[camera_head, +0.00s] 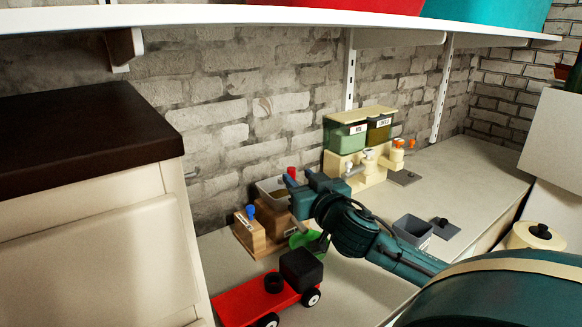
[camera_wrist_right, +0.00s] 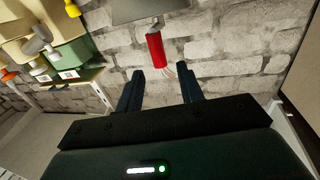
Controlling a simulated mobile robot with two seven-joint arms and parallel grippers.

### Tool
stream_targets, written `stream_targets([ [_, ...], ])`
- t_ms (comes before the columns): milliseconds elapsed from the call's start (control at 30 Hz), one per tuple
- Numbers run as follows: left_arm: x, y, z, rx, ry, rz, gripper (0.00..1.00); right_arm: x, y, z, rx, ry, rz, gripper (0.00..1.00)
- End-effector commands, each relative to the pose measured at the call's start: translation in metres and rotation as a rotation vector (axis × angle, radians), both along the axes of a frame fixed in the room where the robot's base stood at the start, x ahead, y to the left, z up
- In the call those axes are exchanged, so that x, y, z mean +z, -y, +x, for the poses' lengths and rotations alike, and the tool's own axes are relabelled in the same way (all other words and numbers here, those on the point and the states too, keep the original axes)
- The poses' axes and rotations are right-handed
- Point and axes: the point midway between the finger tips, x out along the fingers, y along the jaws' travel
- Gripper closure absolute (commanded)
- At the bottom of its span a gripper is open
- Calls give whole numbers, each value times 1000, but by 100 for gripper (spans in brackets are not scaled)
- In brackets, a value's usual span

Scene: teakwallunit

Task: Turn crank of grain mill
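The grain mill (camera_head: 273,207) is a wooden box with a pale hopper on top, standing on the counter against the brick wall; my right gripper hides part of it. Its crank shows a red handle (camera_head: 291,172) beside the hopper. In the right wrist view the red handle (camera_wrist_right: 156,50) hangs from a metal arm, its end close to the gap between the fingertips. My right gripper (camera_head: 291,190) is open at the mill; in the wrist view its two dark fingers (camera_wrist_right: 162,80) stand apart with nothing between them. My left gripper is not in view.
A wooden box with a blue knob (camera_head: 251,212) stands left of the mill. A red toy truck (camera_head: 250,302) is in front. A dispenser with bins (camera_head: 350,138) stands behind right, and a grey container (camera_head: 412,231) to the right. A shelf (camera_head: 230,14) overhangs.

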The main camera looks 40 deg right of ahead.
Motion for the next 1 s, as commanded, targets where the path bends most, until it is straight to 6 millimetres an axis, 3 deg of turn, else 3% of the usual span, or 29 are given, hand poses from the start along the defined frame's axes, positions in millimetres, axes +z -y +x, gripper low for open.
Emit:
stream_targets([
  [100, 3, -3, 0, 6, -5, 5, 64, 3, 7, 20, 0, 2, -2, 62],
  [300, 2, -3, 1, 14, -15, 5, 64, 2, 13, 42, 1, 1, 0, 62],
  [733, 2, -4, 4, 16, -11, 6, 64, 0, 15, 49, 1, 0, -1, 62],
  [1000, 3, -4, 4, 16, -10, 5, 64, 0, 15, 49, 1, 0, 0, 84],
])
